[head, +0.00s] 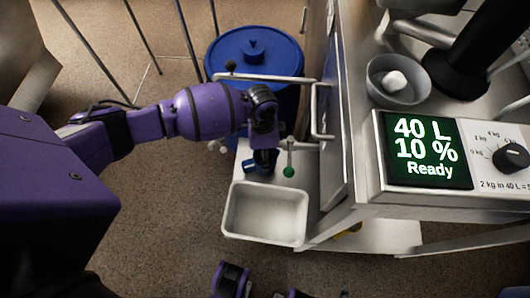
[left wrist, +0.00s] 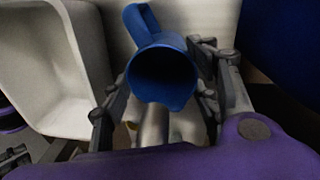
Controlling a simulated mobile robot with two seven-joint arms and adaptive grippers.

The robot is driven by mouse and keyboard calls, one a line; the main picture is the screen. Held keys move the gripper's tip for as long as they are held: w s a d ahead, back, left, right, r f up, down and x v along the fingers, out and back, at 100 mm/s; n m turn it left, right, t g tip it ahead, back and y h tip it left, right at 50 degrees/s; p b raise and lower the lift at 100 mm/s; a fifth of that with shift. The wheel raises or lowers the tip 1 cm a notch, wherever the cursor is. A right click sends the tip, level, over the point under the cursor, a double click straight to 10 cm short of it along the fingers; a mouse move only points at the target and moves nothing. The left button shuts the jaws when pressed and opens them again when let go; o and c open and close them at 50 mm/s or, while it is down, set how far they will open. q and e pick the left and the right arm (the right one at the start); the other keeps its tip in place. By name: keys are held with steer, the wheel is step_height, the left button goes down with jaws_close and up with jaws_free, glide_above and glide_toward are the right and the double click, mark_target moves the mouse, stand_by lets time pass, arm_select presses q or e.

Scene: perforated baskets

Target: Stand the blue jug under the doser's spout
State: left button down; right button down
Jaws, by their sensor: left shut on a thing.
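The blue jug (head: 262,164) is partly hidden under my left gripper (head: 263,148) in the head view. In the left wrist view the jug (left wrist: 163,72) has its open mouth facing the camera and its handle towards the top. My left gripper (left wrist: 160,95) is shut on it, with fingers on both sides. The doser shows its control panel (head: 428,150), with a screen reading "40 L 10 % Ready". A short metal pipe (left wrist: 155,126) shows beside the jug's mouth in the left wrist view. I cannot tell whether it is the spout.
A white tray (head: 232,222) lies just in front of the jug. A green-knobbed lever (head: 289,172) stands close to its right. A blue lidded barrel (head: 282,52) is behind. Metal rails (head: 323,132) and the cart's side limit room on the right. A grey bowl (head: 373,78) sits on top.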

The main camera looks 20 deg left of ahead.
arm_select(q)
steer(key=c, duration=0.6)
jaws_free()
steer(key=shift+f, duration=0.1)
steer(key=shift+c, duration=0.2)
step_height(320, 180, up, 12)
steer(key=p, duration=0.2)
steer(key=shift+w+a, duration=0.35)
steer(key=shift+w, duration=0.1)
